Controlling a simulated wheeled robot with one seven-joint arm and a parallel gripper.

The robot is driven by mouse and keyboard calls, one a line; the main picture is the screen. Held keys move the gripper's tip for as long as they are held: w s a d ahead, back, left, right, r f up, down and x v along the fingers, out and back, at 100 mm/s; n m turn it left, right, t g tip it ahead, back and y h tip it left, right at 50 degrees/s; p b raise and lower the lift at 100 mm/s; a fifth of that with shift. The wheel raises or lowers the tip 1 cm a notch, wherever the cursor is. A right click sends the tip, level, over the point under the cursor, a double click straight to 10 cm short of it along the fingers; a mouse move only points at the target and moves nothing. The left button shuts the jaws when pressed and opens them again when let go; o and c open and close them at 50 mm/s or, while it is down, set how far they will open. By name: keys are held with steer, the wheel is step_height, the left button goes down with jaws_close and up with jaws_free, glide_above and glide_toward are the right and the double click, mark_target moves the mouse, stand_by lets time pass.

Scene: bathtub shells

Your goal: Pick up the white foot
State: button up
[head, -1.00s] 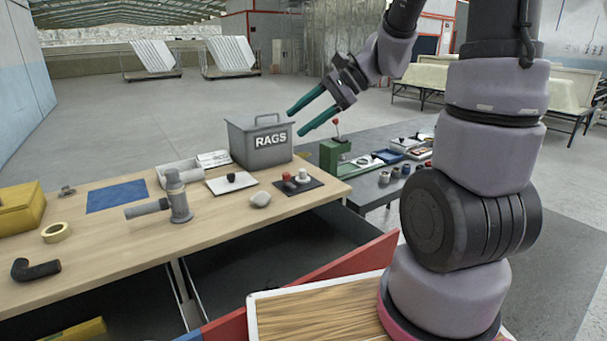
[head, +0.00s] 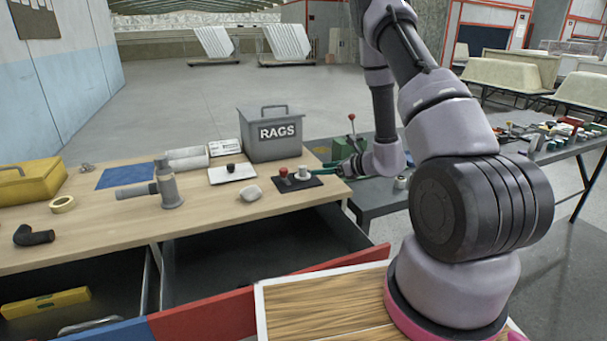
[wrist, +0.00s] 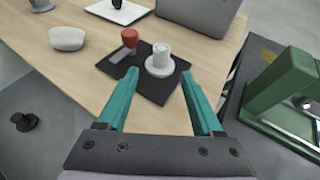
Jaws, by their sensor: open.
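The white foot (wrist: 160,61), a pale cylinder on a wide round base, stands upright on a black mat (wrist: 151,91) near the table's right end. It also shows in the head view (head: 303,173). A red-topped piece (wrist: 130,40) stands just left of it on the same mat. My gripper (wrist: 160,75) is open and empty. In the wrist view its teal fingers point toward the white foot, one to each side of its near edge, with no contact visible. In the head view my gripper is at the right of the mat, partly hidden by my arm.
The grey RAGS bin (head: 272,134) stands behind the mat. A pale rounded lump (head: 252,193) and a white card with a dark knob (head: 232,173) lie to the left. A green press (wrist: 290,97) stands on the lower bench at right. An open drawer is below the table.

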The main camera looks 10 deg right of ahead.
mark_target(303, 172)
steer(key=x, duration=0.8)
steer(key=shift+w+a+f, duration=0.15)
steer(key=shift+w+f, duration=0.1)
jaws_close()
